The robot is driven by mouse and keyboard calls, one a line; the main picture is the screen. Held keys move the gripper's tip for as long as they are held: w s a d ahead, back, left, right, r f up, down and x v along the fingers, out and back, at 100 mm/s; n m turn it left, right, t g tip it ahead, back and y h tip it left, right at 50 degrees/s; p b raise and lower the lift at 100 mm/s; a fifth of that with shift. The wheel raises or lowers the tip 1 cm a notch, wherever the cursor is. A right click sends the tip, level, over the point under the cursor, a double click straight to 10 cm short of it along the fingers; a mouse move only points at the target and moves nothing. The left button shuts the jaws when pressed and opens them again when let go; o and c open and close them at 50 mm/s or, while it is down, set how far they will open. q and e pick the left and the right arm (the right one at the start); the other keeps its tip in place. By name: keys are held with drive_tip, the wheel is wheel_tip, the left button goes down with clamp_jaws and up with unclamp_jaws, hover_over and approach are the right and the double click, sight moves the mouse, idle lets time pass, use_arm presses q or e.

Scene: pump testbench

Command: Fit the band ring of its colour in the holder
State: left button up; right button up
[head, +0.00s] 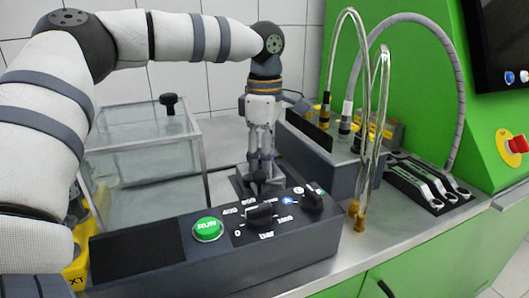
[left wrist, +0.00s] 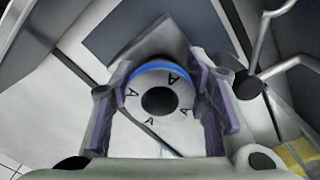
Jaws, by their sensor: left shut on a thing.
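My left gripper (head: 262,178) comes down from above behind the control console, fingers pointing down. In the left wrist view my left gripper (left wrist: 160,115) has its two purple-grey pads on either side of a round white ring (left wrist: 178,112) with letters on it, a blue band along its far edge and a dark centre. The gripper is shut on this ring. A dark grey square plate (left wrist: 185,45) lies beyond and below it. In the head view the fingers hide most of the ring, and I cannot tell whether it touches what is below. My right gripper is not in view.
The console with a green RUN button (head: 208,229) and a black bar knob (head: 261,215) stands in front. A glass tank (head: 145,160) is at left. A dark pump box (head: 335,155) with clear hoses (head: 367,100) is at right. Metal handles (head: 430,183) lie further right.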

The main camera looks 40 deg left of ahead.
use_arm(q)
drive_tip(key=shift+f, duration=0.35)
drive_tip(key=shift+s+f, duration=0.1)
drive_tip(key=shift+f, duration=0.1)
